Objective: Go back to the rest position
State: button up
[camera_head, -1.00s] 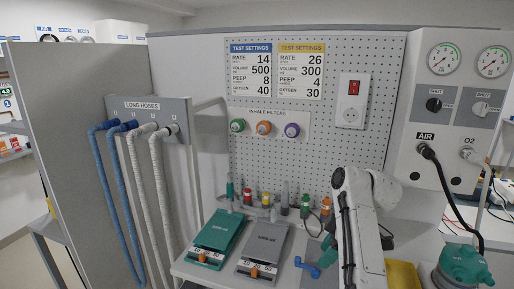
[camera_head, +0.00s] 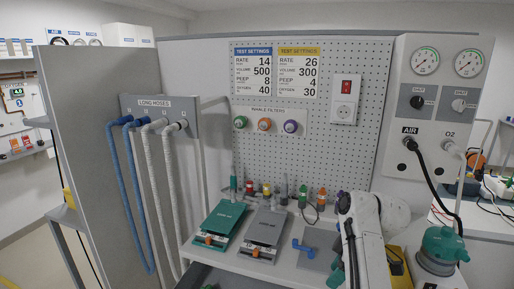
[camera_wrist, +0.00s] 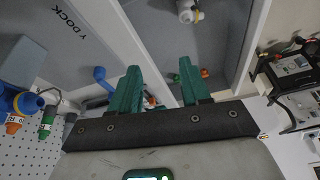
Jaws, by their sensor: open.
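My gripper shows in the wrist view (camera_wrist: 158,85) with two green fingers spread apart and nothing between them. In the head view my white arm (camera_head: 362,225) is folded low at the right of the bench, and the fingertips are hard to make out there. Beyond the fingers in the wrist view lie grey surfaces, a blue fitting (camera_wrist: 103,76) at the left and a white fitting (camera_wrist: 187,12) at the top.
A bench carries a green test lung (camera_head: 222,217), a grey one (camera_head: 264,228) and a blue elbow (camera_head: 302,247). A teal humidifier (camera_head: 443,243) stands right of my arm. Blue and white hoses (camera_head: 130,190) hang at the left. A pegboard (camera_head: 330,140) backs the bench.

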jog(key=s+d+f+m+h, duration=0.1)
jog(key=s+d+f+m, duration=0.2)
jog(key=s+f, duration=0.55)
jog(key=s+d+f+m+h, duration=0.1)
jog(key=s+d+f+m, duration=0.25)
jog(key=s+f, duration=0.5)
jog(key=s+m+h, duration=0.1)
jog(key=s+m, duration=0.5)
jog(key=s, duration=1.9)
jog(key=shift+d+r+g+h, duration=0.15)
jog(key=shift+d+g+h, duration=0.15)
jog(key=shift+d+h, duration=0.15)
